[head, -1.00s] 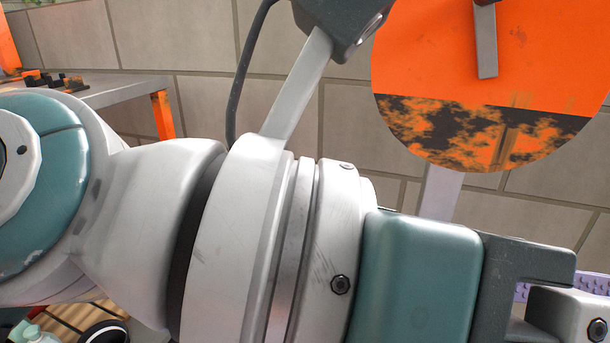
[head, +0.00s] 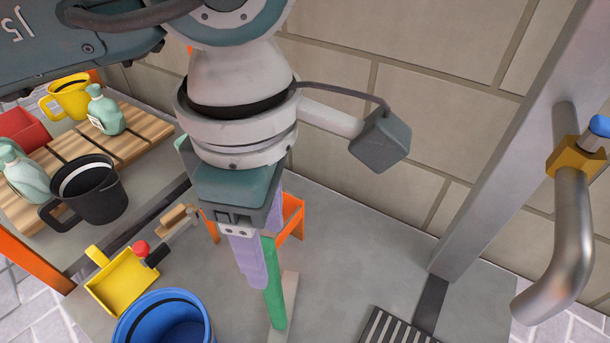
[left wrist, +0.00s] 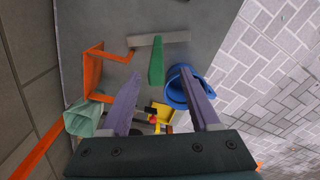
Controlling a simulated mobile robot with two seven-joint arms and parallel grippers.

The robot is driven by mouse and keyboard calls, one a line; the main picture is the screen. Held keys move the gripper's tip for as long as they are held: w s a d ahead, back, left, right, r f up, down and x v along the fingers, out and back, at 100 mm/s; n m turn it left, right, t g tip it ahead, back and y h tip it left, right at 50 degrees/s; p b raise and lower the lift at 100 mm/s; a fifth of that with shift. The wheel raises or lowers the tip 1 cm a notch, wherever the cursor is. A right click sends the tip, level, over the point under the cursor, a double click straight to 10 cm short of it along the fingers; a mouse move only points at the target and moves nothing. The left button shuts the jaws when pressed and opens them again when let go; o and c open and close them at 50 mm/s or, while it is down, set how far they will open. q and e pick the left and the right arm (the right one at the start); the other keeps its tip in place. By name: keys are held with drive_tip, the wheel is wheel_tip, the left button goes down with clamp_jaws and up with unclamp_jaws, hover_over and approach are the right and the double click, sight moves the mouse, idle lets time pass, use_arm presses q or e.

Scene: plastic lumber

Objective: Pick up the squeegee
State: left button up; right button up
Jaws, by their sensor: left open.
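The squeegee, with a green handle (head: 274,290) and a pale grey bar (head: 289,300), is below my left gripper (head: 252,278) in the head view. In the left wrist view its green handle (left wrist: 156,64) points towards the space between my left gripper's fingers (left wrist: 160,76), and its grey bar (left wrist: 170,38) lies across beyond. My left gripper points down, its two purple fingers apart with nothing held. One finger partly covers the handle in the head view. I cannot tell whether they touch. My right gripper is not in view.
A blue bucket (head: 150,325) and yellow dustpan (head: 122,282) are close on the left. An orange frame (head: 293,215) stands behind the gripper. A shelf at left holds a black mug (head: 95,200) and bottles. A metal pipe (head: 572,235) is at right, before a block wall.

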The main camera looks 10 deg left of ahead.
use_arm(q)
wheel_tip(320, 180, down, 3)
drive_tip(key=shift+r+b, duration=0.1)
drive_tip(key=shift+b, duration=0.5)
drive_tip(key=b, duration=0.5)
hover_over(275, 299)
drive_tip(key=w, duration=0.1)
wheel_tip(275, 299, down, 5)
drive_tip(key=shift+a+p, duration=0.35)
drive_tip(key=shift+a, duration=0.1)
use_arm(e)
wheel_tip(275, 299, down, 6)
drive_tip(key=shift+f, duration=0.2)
use_arm(q)
drive_tip(key=shift+r, duration=0.1)
clamp_jaws()
